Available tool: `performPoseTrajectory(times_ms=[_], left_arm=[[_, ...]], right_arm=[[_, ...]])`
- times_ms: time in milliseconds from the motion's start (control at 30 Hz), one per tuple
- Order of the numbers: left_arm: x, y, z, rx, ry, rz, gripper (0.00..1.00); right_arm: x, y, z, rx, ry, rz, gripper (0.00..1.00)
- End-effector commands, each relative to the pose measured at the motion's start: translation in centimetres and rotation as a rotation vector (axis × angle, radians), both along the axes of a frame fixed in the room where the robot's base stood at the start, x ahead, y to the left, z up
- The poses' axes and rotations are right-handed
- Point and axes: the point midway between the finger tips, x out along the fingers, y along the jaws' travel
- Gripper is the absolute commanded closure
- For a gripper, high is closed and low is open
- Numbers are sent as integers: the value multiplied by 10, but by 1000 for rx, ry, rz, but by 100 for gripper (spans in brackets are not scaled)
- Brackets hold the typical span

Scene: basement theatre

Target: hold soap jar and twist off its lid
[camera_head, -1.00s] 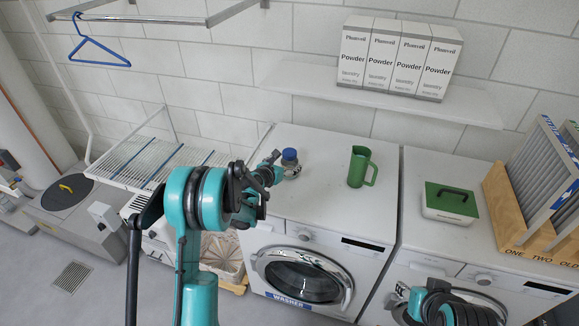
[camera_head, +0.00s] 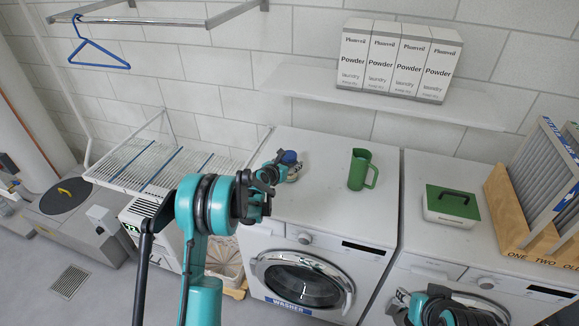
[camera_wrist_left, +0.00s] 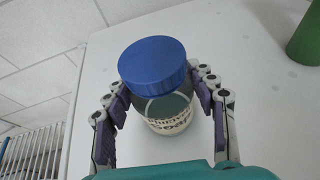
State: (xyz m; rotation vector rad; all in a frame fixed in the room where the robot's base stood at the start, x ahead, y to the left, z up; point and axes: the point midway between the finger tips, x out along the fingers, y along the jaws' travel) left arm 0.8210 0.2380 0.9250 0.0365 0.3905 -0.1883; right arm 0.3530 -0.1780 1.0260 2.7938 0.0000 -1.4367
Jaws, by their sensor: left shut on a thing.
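The soap jar (camera_wrist_left: 168,112) is a clear jar with a pale label and a blue lid (camera_wrist_left: 153,66). It stands upright on top of the left washing machine, and the lid is on it. My left gripper (camera_wrist_left: 165,104) has its fingers on both sides of the jar body, below the lid, and is shut on it. In the head view the jar's blue lid (camera_head: 289,157) shows just past my left gripper (camera_head: 278,170), which hides part of the jar. My right arm shows at the bottom right of the head view; its fingertips are not clearly visible.
A green pitcher (camera_head: 358,170) stands right of the jar on the washer top (camera_head: 320,205). A green-lidded box (camera_head: 451,204) and a wooden rack (camera_head: 520,215) are on the right machine. Powder boxes (camera_head: 398,62) stand on a wall shelf above. The washer top between jar and pitcher is clear.

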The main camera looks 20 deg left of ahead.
Motion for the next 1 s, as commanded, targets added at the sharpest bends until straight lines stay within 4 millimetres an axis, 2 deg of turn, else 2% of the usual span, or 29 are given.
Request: performPoseTrajectory(times_ms=[167,367,700,900,1000], left_arm=[[0,0,9,0,1,-1,73],[0,0,42,0,1,-1,73],[-37,-68,88,2,1,-4,73],[-52,-94,105,1,1,-3,73],[-55,-99,108,0,0,-1,73]], right_arm=[[0,0,4,0,0,0,60],[0,0,17,0,0,0,60],[0,0,36,0,0,0,60],[0,0,42,0,0,0,60],[0,0,43,0,0,0,60]])
